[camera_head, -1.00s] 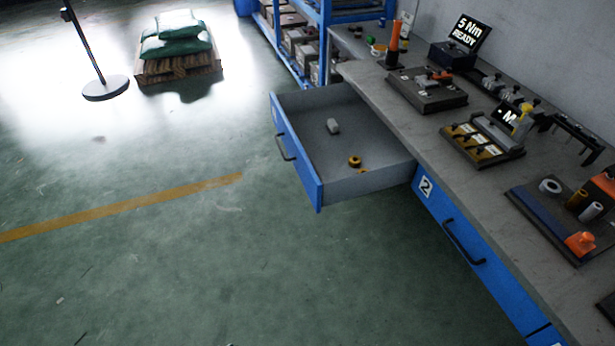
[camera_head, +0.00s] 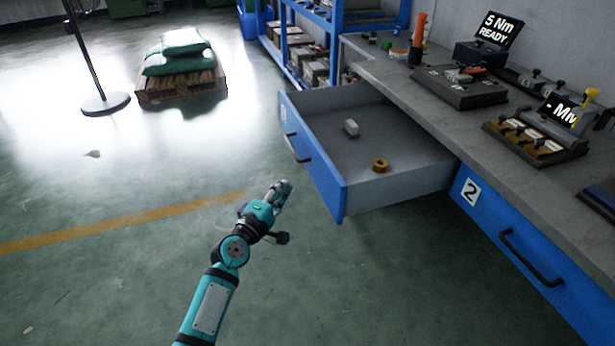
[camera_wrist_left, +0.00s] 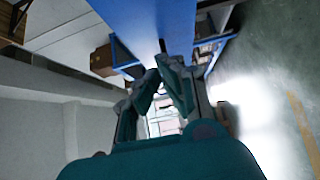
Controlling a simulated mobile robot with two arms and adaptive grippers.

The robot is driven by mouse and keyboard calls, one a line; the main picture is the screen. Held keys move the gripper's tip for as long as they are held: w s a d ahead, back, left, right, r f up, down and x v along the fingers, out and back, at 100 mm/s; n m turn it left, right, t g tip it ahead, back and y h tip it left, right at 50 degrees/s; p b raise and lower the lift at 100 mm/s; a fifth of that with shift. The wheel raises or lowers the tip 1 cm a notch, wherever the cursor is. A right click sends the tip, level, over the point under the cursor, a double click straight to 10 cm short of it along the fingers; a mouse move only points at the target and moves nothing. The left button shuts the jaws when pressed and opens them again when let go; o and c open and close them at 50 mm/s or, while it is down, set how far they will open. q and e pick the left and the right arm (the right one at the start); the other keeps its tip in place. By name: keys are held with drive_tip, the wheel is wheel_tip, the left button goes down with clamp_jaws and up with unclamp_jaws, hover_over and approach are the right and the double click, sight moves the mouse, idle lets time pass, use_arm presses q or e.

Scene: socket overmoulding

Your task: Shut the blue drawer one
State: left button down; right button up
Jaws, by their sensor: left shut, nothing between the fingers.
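The blue-fronted drawer (camera_head: 328,187) is pulled out from the workbench in the head view. In the left wrist view the shut fingers (camera_wrist_left: 165,85) show below a blue panel. My right gripper is not seen.
Drawer two (camera_head: 515,235), blue with a dark handle, is shut to the right. The workbench top (camera_head: 420,75) carries fixtures and a torque display. Blue shelving (camera_head: 335,40) stands behind. A pallet with green sacks (camera_head: 180,65) is at the back left. The floor in front is free.

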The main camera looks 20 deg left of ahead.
use_arm(q)
approach(314, 164)
drive_tip(key=w+a, duration=0.2)
drive_tip(key=w, duration=0.1)
drive_tip(key=shift+w+d+b, duration=0.2)
drive_tip(key=shift+w+d, duration=0.3)
drive_tip(key=shift+d, duration=0.2)
drive_tip(key=shift+w+d+b, duration=0.15)
drive_tip(key=shift+w+d, duration=0.3)
drive_tip(key=shift+d, duration=0.3)
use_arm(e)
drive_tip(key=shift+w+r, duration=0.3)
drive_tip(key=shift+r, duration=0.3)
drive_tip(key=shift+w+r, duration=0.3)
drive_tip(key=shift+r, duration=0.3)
use_arm(q)
drive_tip(key=shift+d, duration=0.15)
